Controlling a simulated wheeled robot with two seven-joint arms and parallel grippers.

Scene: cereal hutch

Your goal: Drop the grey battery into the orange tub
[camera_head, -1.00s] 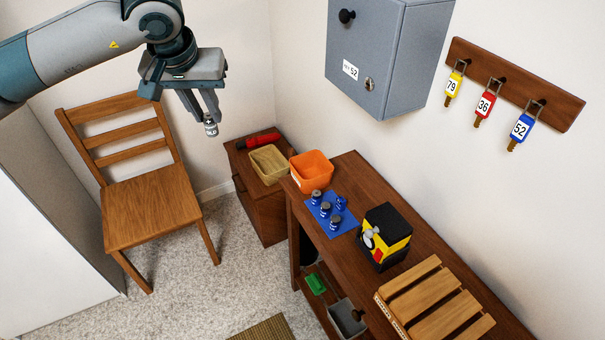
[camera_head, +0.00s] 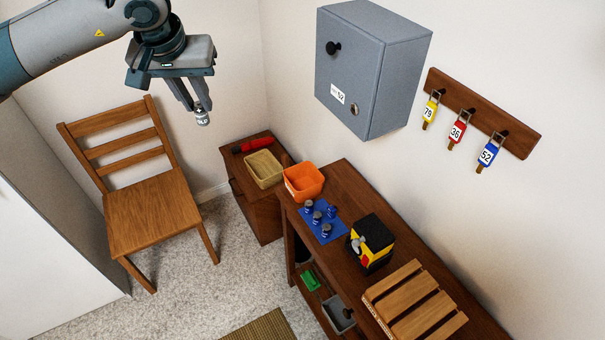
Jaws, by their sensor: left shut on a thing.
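My left gripper (camera_head: 197,108) is shut on a small grey battery (camera_head: 203,118), which hangs below its fingertips, high in the air in front of the back wall. The orange tub (camera_head: 304,180) stands at the far left end of the long brown table, below and to the right of the gripper. The tub looks empty, and the battery is well apart from it. My right gripper is not in view.
A blue mat (camera_head: 323,224) with several blue-and-grey batteries lies beside the tub. A yellow-black device (camera_head: 371,243) and a slatted wooden rack (camera_head: 413,303) stand farther right. A tan basket (camera_head: 264,168) and red flashlight (camera_head: 257,144) lie on a low cabinet. A grey wall box (camera_head: 365,75) hangs above.

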